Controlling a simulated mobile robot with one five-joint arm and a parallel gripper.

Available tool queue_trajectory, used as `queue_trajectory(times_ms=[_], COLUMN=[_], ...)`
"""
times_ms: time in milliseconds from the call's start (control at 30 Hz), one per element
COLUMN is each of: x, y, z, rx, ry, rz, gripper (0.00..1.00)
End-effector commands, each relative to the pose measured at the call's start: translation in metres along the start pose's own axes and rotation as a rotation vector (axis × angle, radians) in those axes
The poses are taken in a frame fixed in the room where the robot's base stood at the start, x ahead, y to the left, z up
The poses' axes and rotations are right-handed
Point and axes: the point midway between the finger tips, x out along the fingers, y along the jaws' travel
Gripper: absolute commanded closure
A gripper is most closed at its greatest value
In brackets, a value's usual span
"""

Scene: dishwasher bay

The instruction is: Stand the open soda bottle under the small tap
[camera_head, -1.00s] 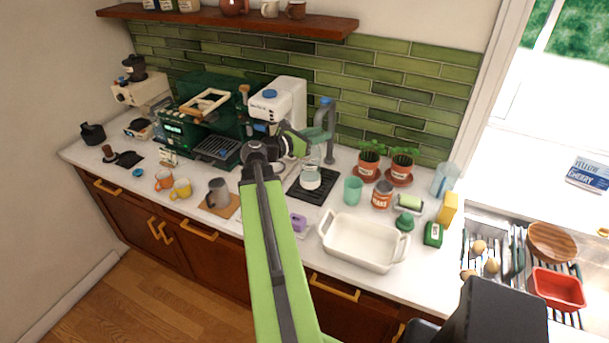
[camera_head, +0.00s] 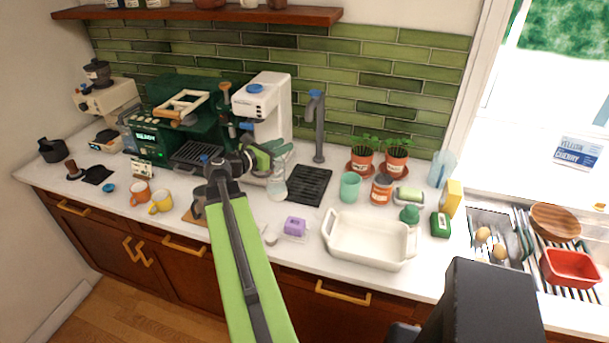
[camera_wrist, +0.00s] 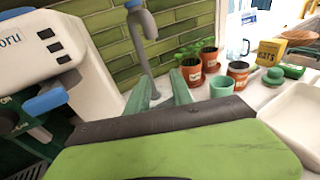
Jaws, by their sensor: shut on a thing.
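The soda bottle (camera_head: 278,184) is clear and pale, and hangs upright below my gripper (camera_head: 272,155). My gripper is shut on its upper part; the fingers hide the bottle's top. The bottle is beside the left edge of the black slatted drip tray (camera_head: 316,178); I cannot tell whether its base touches the counter. The small tap (camera_head: 318,130), grey with a blue top, rises behind the tray, right of the bottle. In the wrist view the tap (camera_wrist: 147,45) stands beyond my fingers (camera_wrist: 163,88), and the bottle cannot be made out.
A white machine (camera_head: 263,105) stands close behind my gripper, with a green espresso machine (camera_head: 180,128) to its left. Right of the tray are a green cup (camera_head: 349,187), a tin (camera_head: 381,190) and two potted plants. A white baking dish (camera_head: 370,243) and purple item (camera_head: 295,227) are in front.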

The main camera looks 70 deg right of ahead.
Motion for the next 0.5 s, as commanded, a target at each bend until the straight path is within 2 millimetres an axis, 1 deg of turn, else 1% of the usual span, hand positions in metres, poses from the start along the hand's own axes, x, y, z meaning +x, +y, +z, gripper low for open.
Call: queue_trajectory(times_ms=[133, 267, 367, 467, 500], x=[0.007, 0.024, 0.041, 0.063, 0.073], y=[0.006, 0.010, 0.011, 0.013, 0.014], z=[0.002, 0.004, 0.007, 0.010, 0.011], rx=[-0.002, -0.002, -0.002, -0.002, -0.002], ry=[-0.001, 0.000, 0.000, 0.000, 0.000], rz=[0.010, 0.016, 0.018, 0.019, 0.020], gripper=[1.00, 1.00, 1.00, 1.00, 1.00])
